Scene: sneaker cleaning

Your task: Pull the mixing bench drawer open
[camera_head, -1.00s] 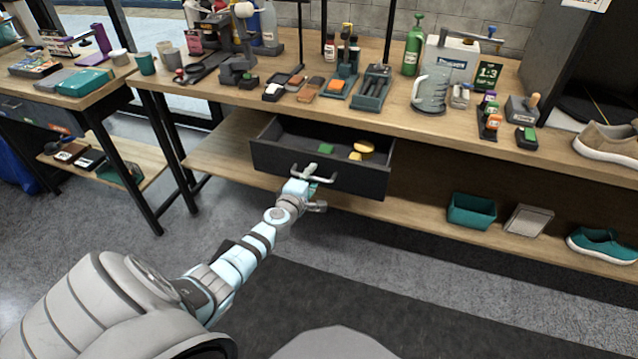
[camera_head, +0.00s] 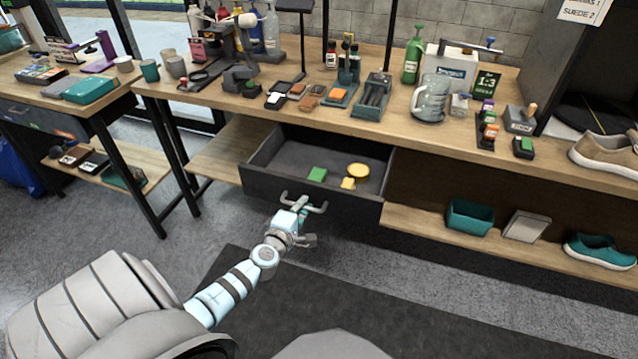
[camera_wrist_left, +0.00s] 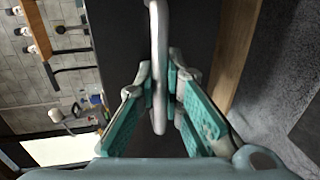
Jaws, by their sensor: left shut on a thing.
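The mixing bench drawer (camera_head: 262,186) is a dark grey box below the bench top, pulled out so its inside shows. A green block (camera_head: 317,174), a round yellow item (camera_head: 358,170) and a smaller yellow piece (camera_head: 348,184) lie in it. My left gripper (camera_head: 301,204) is at the front of the drawer, shut on the light grey bar handle (camera_head: 318,209). In the left wrist view the handle (camera_wrist_left: 159,60) runs between the teal finger pads of the gripper (camera_wrist_left: 162,88). My right gripper is not in view.
The bench top (camera_head: 225,105) holds a glass jug (camera_head: 431,98), a green bottle (camera_head: 413,55) and several small tools. The lower shelf carries a teal bin (camera_head: 470,217) and a teal shoe (camera_head: 600,251). The floor before the drawer is clear apart from my arm.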

